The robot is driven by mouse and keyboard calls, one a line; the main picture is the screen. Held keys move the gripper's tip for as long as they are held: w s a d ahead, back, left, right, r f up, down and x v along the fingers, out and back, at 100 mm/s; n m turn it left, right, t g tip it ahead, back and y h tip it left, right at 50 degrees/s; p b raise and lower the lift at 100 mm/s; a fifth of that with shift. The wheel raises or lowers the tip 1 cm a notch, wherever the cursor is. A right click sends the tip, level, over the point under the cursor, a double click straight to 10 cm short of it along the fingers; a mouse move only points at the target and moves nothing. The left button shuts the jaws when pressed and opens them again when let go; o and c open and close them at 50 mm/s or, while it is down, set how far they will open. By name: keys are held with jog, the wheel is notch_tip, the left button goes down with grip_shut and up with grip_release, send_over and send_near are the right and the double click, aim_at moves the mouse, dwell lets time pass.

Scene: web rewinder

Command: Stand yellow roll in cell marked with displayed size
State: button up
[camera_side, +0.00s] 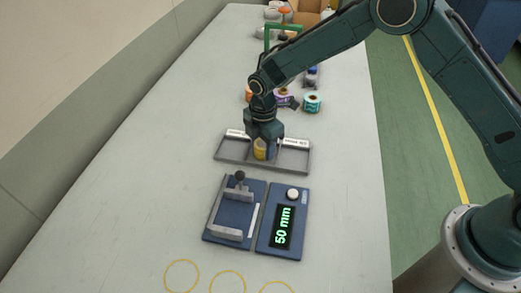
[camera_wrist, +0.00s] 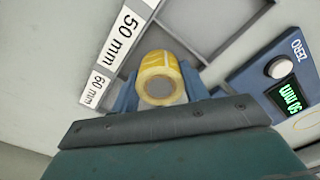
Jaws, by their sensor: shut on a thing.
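The yellow roll (camera_side: 260,150) is between the fingers of my gripper (camera_side: 264,142), which is shut on it. In the wrist view, the roll (camera_wrist: 152,64) shows a pale round end with a grey centre, between two blue fingers (camera_wrist: 160,90). It is at the grey divided tray (camera_side: 300,173), in line with the "50 mm" label (camera_wrist: 123,38). I cannot tell whether it touches the tray floor. A "60 mm" label (camera_wrist: 97,88) is beside that one. The blue display unit (camera_side: 268,246) reads "50 mm" in green.
A blue measuring fixture (camera_side: 232,217) with grey jaws stands in front of the tray, left of the display. Several other rolls, including a teal one (camera_side: 312,102) and a purple one (camera_side: 283,98), stand behind. Yellow circles (camera_side: 181,276) mark the front table. The left side is clear.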

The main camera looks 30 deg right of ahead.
aim_at(263, 143)
jog(key=o, duration=0.8)
jog(key=shift+f, duration=0.1)
notch_tip(263, 143, up, 12)
jog(key=shift+r, duration=0.15)
dwell(0.3)
dwell(0.5)
